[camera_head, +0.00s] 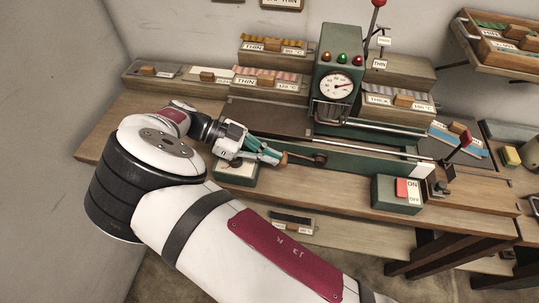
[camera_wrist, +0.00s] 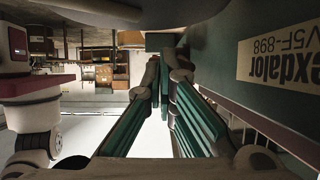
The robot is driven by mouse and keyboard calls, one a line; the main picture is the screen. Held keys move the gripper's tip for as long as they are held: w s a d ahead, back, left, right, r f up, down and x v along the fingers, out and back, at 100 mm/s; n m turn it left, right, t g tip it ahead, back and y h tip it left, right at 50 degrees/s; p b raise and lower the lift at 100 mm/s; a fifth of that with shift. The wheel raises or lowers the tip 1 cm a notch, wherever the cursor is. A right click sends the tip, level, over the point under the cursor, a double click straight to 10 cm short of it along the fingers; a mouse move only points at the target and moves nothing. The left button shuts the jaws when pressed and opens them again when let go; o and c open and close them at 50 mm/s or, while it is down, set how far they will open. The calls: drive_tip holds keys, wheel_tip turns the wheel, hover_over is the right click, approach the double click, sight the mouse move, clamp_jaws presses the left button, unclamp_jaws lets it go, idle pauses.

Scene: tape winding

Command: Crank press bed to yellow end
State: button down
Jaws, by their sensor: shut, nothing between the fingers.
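The green press (camera_head: 338,62) has a round gauge and three coloured lamps and stands over two metal rails. A dark flat plate, which looks like the bed (camera_head: 262,117), lies at its left. On the front of the green base, a crank with a brown handle (camera_head: 284,158) runs to a dark hub (camera_head: 320,159). My gripper (camera_head: 277,156) is shut and empty, its tips close to the handle; I cannot tell whether they touch. In the wrist view, my gripper (camera_wrist: 164,65) points along a green labelled panel (camera_wrist: 225,55). I cannot make out a yellow end mark on the rails.
A green box with a red ON/OFF switch (camera_head: 402,190) stands at the bench's front right. Labelled wooden trays (camera_head: 270,84) line the back. A small green box (camera_head: 236,172) sits below my gripper.

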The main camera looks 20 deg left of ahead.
sight(286, 159)
drive_tip(key=v, duration=0.6)
drive_tip(key=shift+a, duration=0.35)
drive_tip(key=shift+a+r, duration=0.2)
drive_tip(key=shift+r, duration=0.1)
drive_tip(key=w+d+r+m+g+y+p, duration=0.35)
drive_tip(key=d+r+m+y+p, duration=0.45)
drive_tip(key=d+r+m+y, duration=0.7)
drive_tip(key=a+f+m, duration=0.1)
drive_tip(key=f, duration=0.4)
drive_tip(key=a+f+m, duration=0.1)
drive_tip(key=f, duration=0.4)
drive_tip(key=a+f+m, duration=0.1)
drive_tip(key=f, duration=0.4)
drive_tip(key=shift+s+a+f+y+b, duration=0.25)
drive_tip(key=shift+s+a+y+b, duration=0.05)
drive_tip(key=shift+a+b, duration=0.1)
